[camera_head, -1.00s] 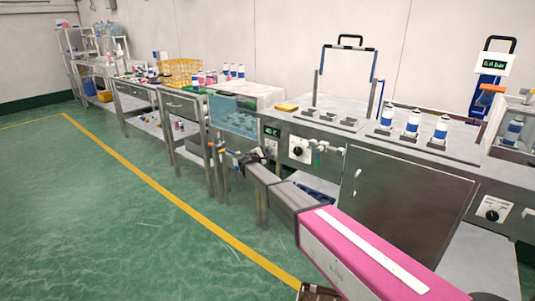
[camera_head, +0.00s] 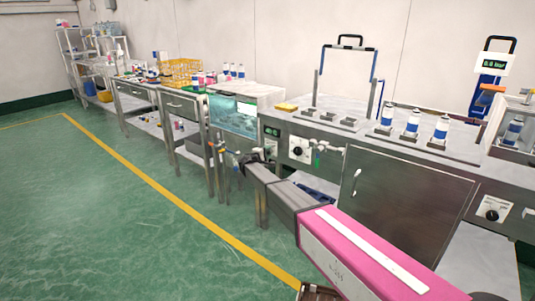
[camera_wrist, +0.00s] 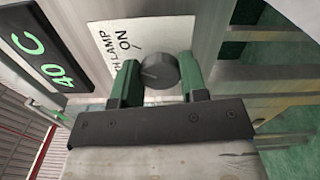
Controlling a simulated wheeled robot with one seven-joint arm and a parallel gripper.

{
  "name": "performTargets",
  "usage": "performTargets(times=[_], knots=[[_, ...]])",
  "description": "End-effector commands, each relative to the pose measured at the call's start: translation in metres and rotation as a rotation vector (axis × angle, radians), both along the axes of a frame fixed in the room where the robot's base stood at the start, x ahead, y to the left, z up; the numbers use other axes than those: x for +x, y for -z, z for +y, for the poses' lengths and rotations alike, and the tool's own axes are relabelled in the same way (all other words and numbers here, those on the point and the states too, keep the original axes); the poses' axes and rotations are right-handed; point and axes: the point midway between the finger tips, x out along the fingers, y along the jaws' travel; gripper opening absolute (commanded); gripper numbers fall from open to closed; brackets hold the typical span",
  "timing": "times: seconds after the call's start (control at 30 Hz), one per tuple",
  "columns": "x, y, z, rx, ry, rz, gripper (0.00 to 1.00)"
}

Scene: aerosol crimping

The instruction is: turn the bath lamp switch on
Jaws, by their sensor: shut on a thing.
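The bath lamp switch is a dark round knob (camera_wrist: 159,72) in the wrist view, beside a white label (camera_wrist: 125,45) reading "LAMP" and "ON". My gripper (camera_wrist: 159,80) has its two green fingers closed on opposite sides of the knob. A pale line shows on the knob's face, but its exact setting is hard to read. In the head view my gripper (camera_head: 240,157) is at the front below the water bath (camera_head: 232,115), and the knob is hidden there. The bath's clear front looks brightly lit, with a white glare at its upper right.
A green display reading "40 C" (camera_wrist: 45,50) sits left of the label. In the head view, a bench (camera_head: 420,145) with several blue-and-white cans stands right of the bath. A yellow crate (camera_head: 180,72) stands farther left. The green floor at left is open.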

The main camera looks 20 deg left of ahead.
Motion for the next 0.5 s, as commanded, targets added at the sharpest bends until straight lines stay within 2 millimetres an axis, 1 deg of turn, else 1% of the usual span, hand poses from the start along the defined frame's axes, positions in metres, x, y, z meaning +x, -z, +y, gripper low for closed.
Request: performTargets(times=[0.2,0.23,0.27,0.3,0.5], knots=[[-0.0012,0.001,-0.0001,0.003,0.0,0.002,0.16],[-0.0013,0.001,0.0,0.003,0.0,0.002,0.43],[-0.0012,0.0011,0.0,0.003,0.0,0.002,0.52],[-0.0012,0.001,0.0,0.003,0.0,0.002,0.65],[-0.0007,0.0005,0.0,0.002,0.0,0.001,0.65]])
